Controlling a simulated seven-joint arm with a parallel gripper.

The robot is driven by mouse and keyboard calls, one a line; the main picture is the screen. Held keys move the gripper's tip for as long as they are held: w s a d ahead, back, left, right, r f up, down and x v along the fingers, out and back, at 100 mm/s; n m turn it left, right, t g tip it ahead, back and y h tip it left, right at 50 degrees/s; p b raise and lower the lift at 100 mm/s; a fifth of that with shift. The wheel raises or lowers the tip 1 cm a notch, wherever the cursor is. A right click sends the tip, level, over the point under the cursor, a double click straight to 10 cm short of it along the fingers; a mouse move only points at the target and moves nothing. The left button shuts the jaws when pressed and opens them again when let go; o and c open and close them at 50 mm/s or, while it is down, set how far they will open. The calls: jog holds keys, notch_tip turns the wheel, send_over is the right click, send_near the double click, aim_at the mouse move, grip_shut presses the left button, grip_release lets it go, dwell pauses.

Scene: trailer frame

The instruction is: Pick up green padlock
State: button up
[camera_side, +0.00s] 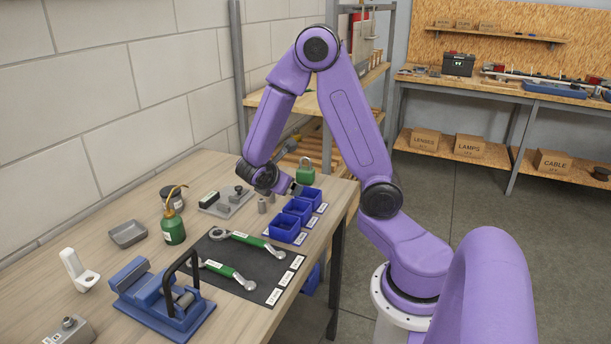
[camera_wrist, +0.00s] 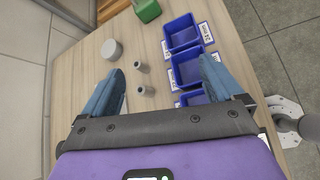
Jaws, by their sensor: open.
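The green padlock (camera_side: 305,175) stands upright on the wooden table near its far end in the side view, with its grey shackle on top. In the wrist view the green padlock (camera_wrist: 147,10) shows at the top edge, partly cut off. My gripper (camera_wrist: 161,66) is open, with its two blue fingers spread wide and nothing held between them. In the side view my gripper (camera_side: 291,188) is low over the table, on the near left side of the padlock. The padlock lies ahead of the fingertips, apart from them.
Blue bins (camera_side: 285,228) with labels stand along the table's right edge, close to my right finger. A black mat (camera_side: 247,262) with green-handled wrenches lies nearer the side camera.

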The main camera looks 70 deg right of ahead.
aim_at(306, 167)
jog(key=w+d+f+n+h, duration=0.1)
jog(key=d+f, duration=0.2)
jog(key=d, duration=0.6)
jog(key=w+d+f+n, duration=0.1)
jog(key=d+f, duration=0.3)
jog(key=d, duration=0.5)
jog(key=w+d+f+n+h, duration=0.1)
jog(key=w+d+f+n, duration=0.1)
jog(key=d, duration=0.7)
jog(key=shift+w+d+f+h, duration=0.15)
jog(key=shift+w+d+f, duration=0.1)
jog(key=shift+f, duration=0.25)
jog(key=shift+w+d+f+h, duration=0.15)
jog(key=shift+w+f, duration=0.05)
jog(key=shift+f, duration=0.3)
jog(key=c, duration=1.4)
jog(key=shift+r, duration=0.1)
